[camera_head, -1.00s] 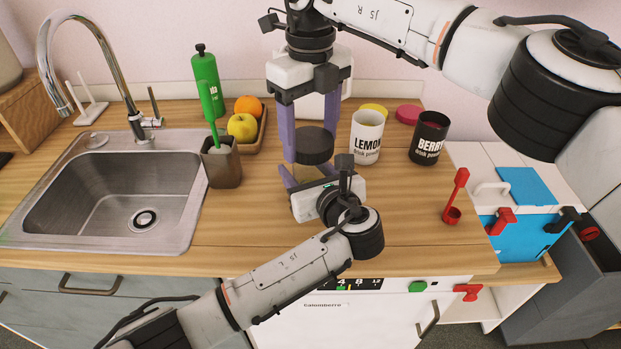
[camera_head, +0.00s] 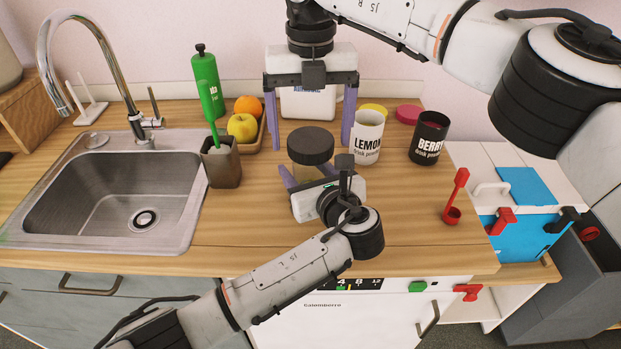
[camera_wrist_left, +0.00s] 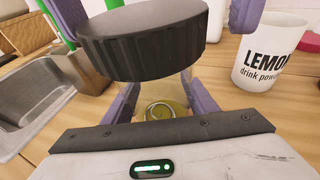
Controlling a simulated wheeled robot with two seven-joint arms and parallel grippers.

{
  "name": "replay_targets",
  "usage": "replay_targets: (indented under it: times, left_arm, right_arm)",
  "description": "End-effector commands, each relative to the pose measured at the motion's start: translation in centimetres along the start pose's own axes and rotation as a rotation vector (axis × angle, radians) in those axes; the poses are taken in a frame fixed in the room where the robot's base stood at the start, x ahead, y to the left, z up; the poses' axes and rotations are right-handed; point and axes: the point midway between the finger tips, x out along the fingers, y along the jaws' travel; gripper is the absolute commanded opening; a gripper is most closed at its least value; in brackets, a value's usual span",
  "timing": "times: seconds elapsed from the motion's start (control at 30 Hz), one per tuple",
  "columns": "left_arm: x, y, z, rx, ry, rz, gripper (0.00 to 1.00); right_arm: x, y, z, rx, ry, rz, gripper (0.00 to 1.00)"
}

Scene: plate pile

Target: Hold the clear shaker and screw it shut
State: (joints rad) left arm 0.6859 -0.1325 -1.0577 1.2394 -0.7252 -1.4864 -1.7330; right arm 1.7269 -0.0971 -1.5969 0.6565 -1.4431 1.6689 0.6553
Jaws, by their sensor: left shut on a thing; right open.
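The clear shaker (camera_head: 306,172) stands upright on the counter with a black lid (camera_head: 311,145) on its top; I cannot tell how tightly it sits. My left gripper (camera_head: 303,180) is shut around the shaker's body from the front. In the left wrist view the black lid (camera_wrist_left: 143,42) fills the top, and the clear body with yellowish contents (camera_wrist_left: 165,108) shows between the purple fingers. My right gripper (camera_head: 310,135) points down from above, open, with its purple fingers spread wide to either side of the lid and apart from it.
A white LEMON cup (camera_head: 367,138) and a black BERRY cup (camera_head: 429,140) stand to the right. A brush holder (camera_head: 222,164), a fruit tray (camera_head: 262,132) and the sink (camera_head: 110,190) are to the left.

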Motion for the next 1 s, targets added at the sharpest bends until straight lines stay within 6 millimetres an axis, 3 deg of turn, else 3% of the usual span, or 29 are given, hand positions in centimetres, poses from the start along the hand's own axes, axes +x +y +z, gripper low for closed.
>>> replay_targets:
  times: [0.2,0.4,0.73,0.77,0.9,1.0]
  left_arm:
    - [0.0,0.0,0.0,0.000,0.000,-0.001,0.00]
    - [0.0,0.0,0.0,0.000,0.000,0.000,0.00]
    - [0.0,0.0,0.0,0.000,0.000,0.000,0.00]
    - [0.0,0.0,0.0,0.000,-0.001,0.000,0.54]
    - [0.0,0.0,0.0,0.000,0.000,0.000,0.74]
    - [0.0,0.0,0.0,0.000,0.000,0.000,0.74]
  right_arm:
    - [-3.8,0.1,0.0,0.000,-0.004,0.002,0.85]
    - [-6.2,0.1,0.0,0.001,-0.002,0.000,0.85]
    - [-6.7,0.1,0.0,0.000,-0.001,0.001,0.85]
    - [-6.7,0.1,0.0,0.000,-0.001,0.001,0.85]
    - [-6.7,0.0,0.0,0.000,-0.001,0.001,0.85]
    - [-6.7,0.0,0.0,0.000,-0.001,0.001,0.85]
